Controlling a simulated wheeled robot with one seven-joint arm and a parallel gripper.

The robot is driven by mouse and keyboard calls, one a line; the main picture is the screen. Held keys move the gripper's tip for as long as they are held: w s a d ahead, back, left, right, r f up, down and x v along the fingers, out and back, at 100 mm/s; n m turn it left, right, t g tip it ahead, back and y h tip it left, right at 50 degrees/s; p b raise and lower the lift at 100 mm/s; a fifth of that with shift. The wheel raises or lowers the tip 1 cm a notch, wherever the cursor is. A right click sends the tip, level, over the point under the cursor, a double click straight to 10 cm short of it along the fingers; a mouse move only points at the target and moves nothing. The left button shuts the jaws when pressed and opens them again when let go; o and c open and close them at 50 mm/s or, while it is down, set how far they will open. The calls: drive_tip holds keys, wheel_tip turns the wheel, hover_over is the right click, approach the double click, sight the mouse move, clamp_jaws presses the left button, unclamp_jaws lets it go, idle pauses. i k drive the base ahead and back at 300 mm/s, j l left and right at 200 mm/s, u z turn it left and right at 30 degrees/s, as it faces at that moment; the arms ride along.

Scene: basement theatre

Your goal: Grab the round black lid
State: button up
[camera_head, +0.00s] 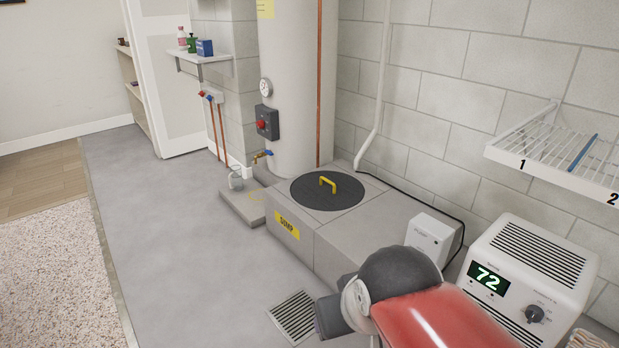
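The round black lid (309,195) lies flat on top of a grey concrete sump box (371,220) in the head view. A yellow arched handle (328,183) stands up at its middle. A yellow label marks the front of the box. My arm, red with dark grey joints, comes in from the bottom right and is well short of the lid. My gripper's fingers are not visible in this view. Nothing covers the lid.
A tall water tank (292,90) stands behind the lid. A white box (431,237) with a black cord sits right of it. A dehumidifier (527,275) and a wire shelf (560,152) are at right. A floor drain (294,316) lies in front. The grey floor at left is clear.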

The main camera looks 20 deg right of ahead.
sight(323, 191)
drive_tip(key=z, duration=0.65)
drive_tip(key=i+j+z, duration=0.85)
drive_tip(key=j+z, duration=0.2)
drive_tip(key=i+j, duration=0.15)
drive_tip(key=j, duration=0.2)
drive_tip(key=i+j, duration=0.15)
drive_tip(key=j, duration=0.2)
drive_tip(key=i+j+z, duration=0.1)
drive_tip(key=j, duration=0.25)
drive_tip(key=i+j, duration=0.2)
drive_tip(key=j, duration=0.15)
drive_tip(key=i+j, duration=0.15)
drive_tip(key=j, duration=0.2)
drive_tip(key=i+j+z, duration=0.1)
drive_tip(key=j, duration=0.3)
